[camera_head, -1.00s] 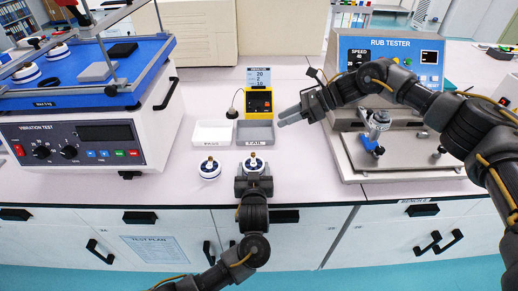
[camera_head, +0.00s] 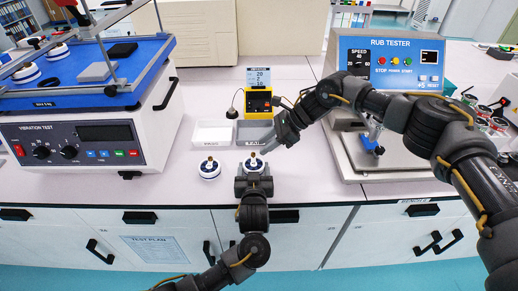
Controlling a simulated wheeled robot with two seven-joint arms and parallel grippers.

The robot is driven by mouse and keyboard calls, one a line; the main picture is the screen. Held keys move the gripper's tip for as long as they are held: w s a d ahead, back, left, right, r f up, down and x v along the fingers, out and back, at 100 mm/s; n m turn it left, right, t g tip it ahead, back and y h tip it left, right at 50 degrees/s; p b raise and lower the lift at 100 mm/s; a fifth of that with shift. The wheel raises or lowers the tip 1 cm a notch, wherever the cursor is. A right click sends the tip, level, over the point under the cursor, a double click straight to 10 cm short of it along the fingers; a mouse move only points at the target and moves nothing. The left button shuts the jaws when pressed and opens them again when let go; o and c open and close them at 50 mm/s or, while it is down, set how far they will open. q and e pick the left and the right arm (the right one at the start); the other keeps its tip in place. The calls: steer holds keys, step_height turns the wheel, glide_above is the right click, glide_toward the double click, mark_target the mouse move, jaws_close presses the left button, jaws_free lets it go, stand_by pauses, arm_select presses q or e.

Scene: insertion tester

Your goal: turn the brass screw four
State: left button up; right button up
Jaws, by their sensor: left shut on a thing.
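A round white and dark-blue part with a brass screw (camera_head: 253,157) standing on top sits at the front of the bench. My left gripper (camera_head: 254,172) comes from the front edge and is shut on this part's body (camera_head: 262,166), hiding its near side. My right gripper (camera_head: 266,149) reaches in from the right with its fingertips pointing down-left, just right of the screw top. I cannot tell whether they touch the screw or how far apart the fingers are. A similar part (camera_head: 209,169) with a brass top stands to the left, apart from both grippers.
A white tray (camera_head: 212,124) and a grey tray (camera_head: 241,139) lie behind the parts. A yellow and black box (camera_head: 257,101) stands behind them. The vibration tester (camera_head: 84,150) is at left and the rub tester (camera_head: 388,58) at right. The bench front edge is close.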

mark_target(253, 153)
steer(key=shift+x, duration=1.75)
jaws_close()
